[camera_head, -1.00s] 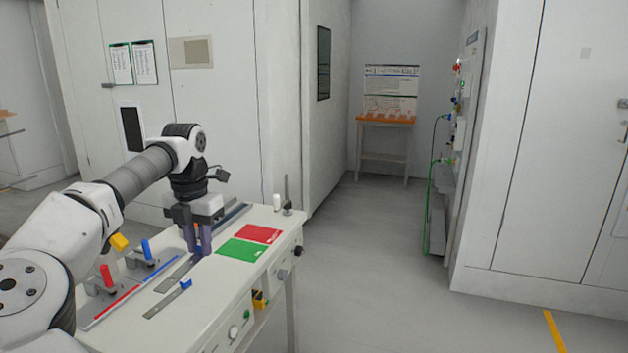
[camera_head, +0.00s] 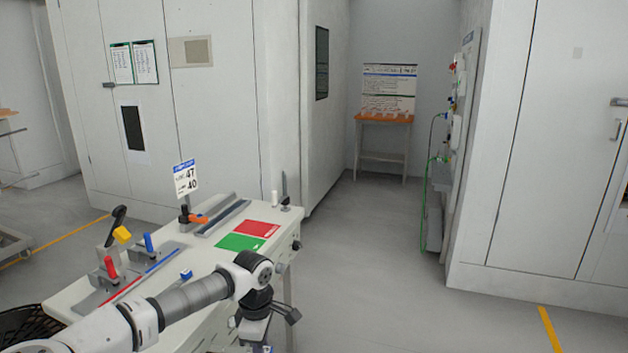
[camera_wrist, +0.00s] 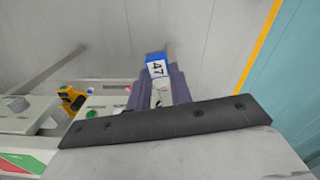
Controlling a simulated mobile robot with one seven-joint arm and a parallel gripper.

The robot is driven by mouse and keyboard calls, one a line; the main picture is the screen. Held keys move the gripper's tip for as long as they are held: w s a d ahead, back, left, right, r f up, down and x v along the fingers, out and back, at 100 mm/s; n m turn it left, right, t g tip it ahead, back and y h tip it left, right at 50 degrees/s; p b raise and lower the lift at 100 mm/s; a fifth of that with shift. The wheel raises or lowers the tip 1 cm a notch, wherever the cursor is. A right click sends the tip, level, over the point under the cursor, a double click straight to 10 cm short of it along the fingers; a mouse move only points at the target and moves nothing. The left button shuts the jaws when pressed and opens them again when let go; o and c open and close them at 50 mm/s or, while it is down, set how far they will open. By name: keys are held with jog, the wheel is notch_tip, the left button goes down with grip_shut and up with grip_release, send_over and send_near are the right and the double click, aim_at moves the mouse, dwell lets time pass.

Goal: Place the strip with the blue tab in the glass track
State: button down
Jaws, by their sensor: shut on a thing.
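In the wrist view my gripper (camera_wrist: 160,92) is shut on a piece with a blue tab (camera_wrist: 155,57) whose white face reads 47. The rest of that piece is hard to make out between the fingers. In the head view my gripper is low at the bottom, off the table's front side, and its fingertips are out of frame. Another blue tab (camera_head: 186,274) stands on the table, just behind my forearm; any strip there is mostly hidden. A long grey-blue track (camera_head: 224,218) lies at the table's far side; I cannot tell for sure that it is the glass track.
Red (camera_head: 257,228) and green (camera_head: 240,242) pads lie on the table's right part. Red (camera_head: 109,267) and blue (camera_head: 148,242) levers stand at its left. A sign reading 47 and 40 (camera_head: 186,180) stands behind an orange-handled clamp (camera_head: 195,216). The floor to the right is clear.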

jog(key=s+d+f+m, duration=0.1)
jog(key=d+f+m, duration=0.3)
jog(key=f, duration=0.4)
jog(key=s+d+f+m, duration=0.1)
jog(key=d+f+m, duration=0.3)
jog(key=f+m, duration=0.3)
jog(key=s+d+f+m, duration=0.2)
jog(key=d+f+m, duration=0.2)
jog(key=f, duration=0.6)
jog(key=shift+m, duration=0.8)
